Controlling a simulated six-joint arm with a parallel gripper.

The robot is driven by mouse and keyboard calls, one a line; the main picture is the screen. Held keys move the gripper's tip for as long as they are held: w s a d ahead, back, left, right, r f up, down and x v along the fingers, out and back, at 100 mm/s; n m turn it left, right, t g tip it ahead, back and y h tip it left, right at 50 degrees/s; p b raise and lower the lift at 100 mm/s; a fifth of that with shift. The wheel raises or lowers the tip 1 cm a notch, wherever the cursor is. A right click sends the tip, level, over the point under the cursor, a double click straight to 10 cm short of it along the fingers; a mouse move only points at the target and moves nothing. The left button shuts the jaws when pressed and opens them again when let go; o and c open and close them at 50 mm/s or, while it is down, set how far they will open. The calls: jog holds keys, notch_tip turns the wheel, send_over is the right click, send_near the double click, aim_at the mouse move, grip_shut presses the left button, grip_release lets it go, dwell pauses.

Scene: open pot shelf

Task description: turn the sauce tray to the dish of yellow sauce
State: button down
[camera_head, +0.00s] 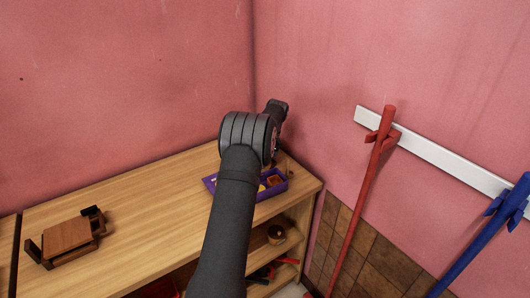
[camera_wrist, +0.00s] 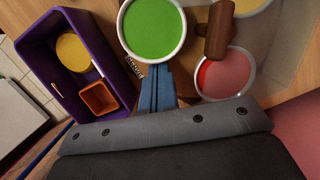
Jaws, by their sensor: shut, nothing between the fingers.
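The sauce tray (camera_wrist: 276,62) shows in part in the wrist view as a pale disc with a brown handle (camera_wrist: 218,30) and round dishes. A dish of green sauce (camera_wrist: 152,28) is at the top centre, and a dish of red sauce (camera_wrist: 232,72) is lower right. A dish of yellow sauce (camera_wrist: 248,4) is cut off by the top edge. My gripper (camera_wrist: 155,70) is shut and empty, its blue-grey fingers at the near rim of the green dish; I cannot tell if they touch it. In the head view my arm hides the tray.
A purple box (camera_wrist: 75,90) holding a yellow disc (camera_wrist: 73,52) and a small orange-brown cup (camera_wrist: 98,97) stands left of the dishes. The wooden shelf (camera_head: 150,200) is largely clear, with toy-like wooden furniture (camera_head: 68,237) at left. Pink walls meet behind my arm.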

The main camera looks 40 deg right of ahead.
jog(key=shift+a+f, duration=0.1)
jog(key=shift+f, duration=0.3)
jog(key=shift+a+m, duration=0.35)
jog(key=shift+m, duration=0.35)
jog(key=shift+s+a+r+m+t, duration=0.1)
jog(key=shift+a+m+t, duration=0.45)
jog(key=shift+m, duration=0.55)
jog(key=a+m, duration=0.2)
jog(key=m, duration=0.1)
jog(key=shift+a+m+h, duration=0.1)
jog(key=shift+m+h, duration=0.2)
jog(key=shift+h, duration=0.1)
jog(key=shift+w+a+m+t+h, duration=0.3)
jog(key=shift+w+a+m, duration=0.25)
jog(key=shift+m, duration=0.55)
jog(key=shift+w+a, duration=0.35)
jog(key=shift+a, duration=0.25)
